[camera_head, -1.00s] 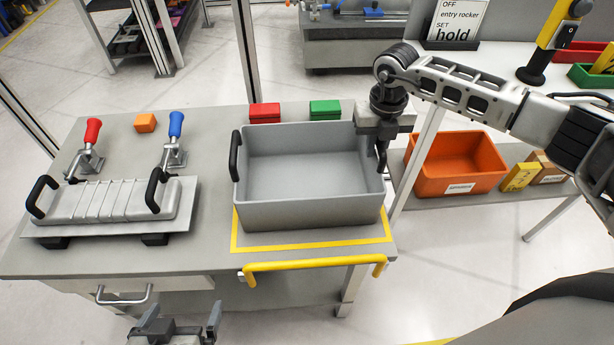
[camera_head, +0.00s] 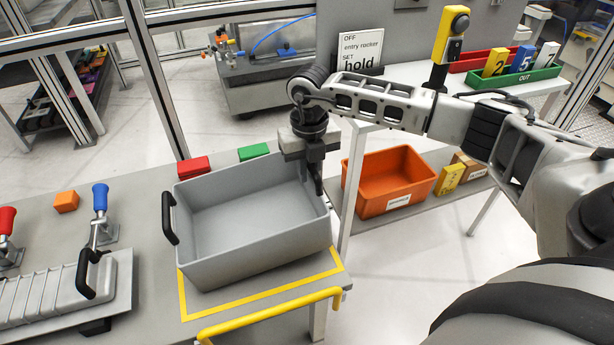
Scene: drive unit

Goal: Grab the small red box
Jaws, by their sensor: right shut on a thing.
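The small red box (camera_head: 193,167) lies on the grey table behind the left part of the large grey bin (camera_head: 262,253). The bin's rim hides part of it. My right gripper (camera_head: 318,181) points down at the bin's right end, well to the right of the red box. It is shut on what looks like the bin's right handle, which the fingers mostly hide. The bin's black left handle (camera_head: 169,218) is free. My left gripper is out of view.
A small green box (camera_head: 253,151) lies right of the red one, and an orange block (camera_head: 66,201) to the left. A fixture with a blue-handled clamp (camera_head: 101,198) stands at left. An orange bin (camera_head: 390,182) sits on a lower shelf at right. A yellow rail (camera_head: 270,316) runs along the front.

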